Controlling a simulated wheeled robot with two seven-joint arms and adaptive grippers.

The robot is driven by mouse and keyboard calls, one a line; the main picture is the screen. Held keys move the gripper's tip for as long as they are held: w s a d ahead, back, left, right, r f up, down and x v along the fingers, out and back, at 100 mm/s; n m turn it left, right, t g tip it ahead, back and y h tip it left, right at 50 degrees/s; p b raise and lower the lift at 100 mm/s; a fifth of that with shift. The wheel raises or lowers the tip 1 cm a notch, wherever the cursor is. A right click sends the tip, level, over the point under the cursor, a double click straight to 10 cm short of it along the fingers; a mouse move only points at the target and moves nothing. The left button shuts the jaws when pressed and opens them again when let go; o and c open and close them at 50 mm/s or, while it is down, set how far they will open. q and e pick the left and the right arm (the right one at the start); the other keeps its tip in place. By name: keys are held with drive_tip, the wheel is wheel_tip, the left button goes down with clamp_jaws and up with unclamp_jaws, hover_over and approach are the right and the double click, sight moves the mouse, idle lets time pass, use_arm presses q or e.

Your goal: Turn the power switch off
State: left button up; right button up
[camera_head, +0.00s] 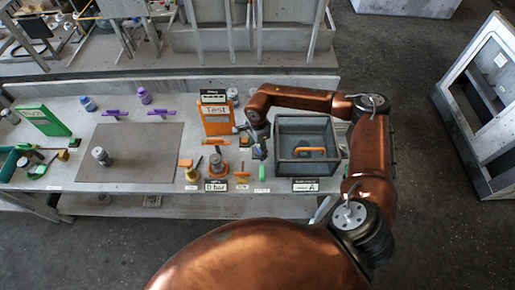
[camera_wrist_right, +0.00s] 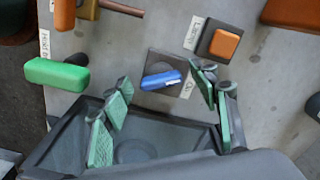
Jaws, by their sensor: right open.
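A blue rotary switch (camera_wrist_right: 162,79) on a dark square plate shows in the right wrist view, its bar lying nearly crosswise. A small label (camera_wrist_right: 187,89), partly hidden by a finger, sits at its right; I cannot read it fully. My right gripper (camera_wrist_right: 164,85) is open and empty, its green-padded fingers on either side of the switch in the picture. I cannot tell whether they touch it. In the head view, the right gripper (camera_head: 259,151) points down at the table between the orange Test board (camera_head: 217,121) and the grey bin. There the switch is hidden or too small to tell. My left gripper is not in view.
An orange button (camera_wrist_right: 223,42) on a dark plate sits beyond the switch. A green handle (camera_wrist_right: 57,75) lies at left in the wrist view. The grey bin (camera_head: 306,124) holding an orange-handled item stands right of the gripper. The grey mat (camera_head: 130,165) is mostly clear.

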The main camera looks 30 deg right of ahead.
sight(258, 150)
wheel_tip(258, 150, up, 12)
idle(0.5)
idle(0.3)
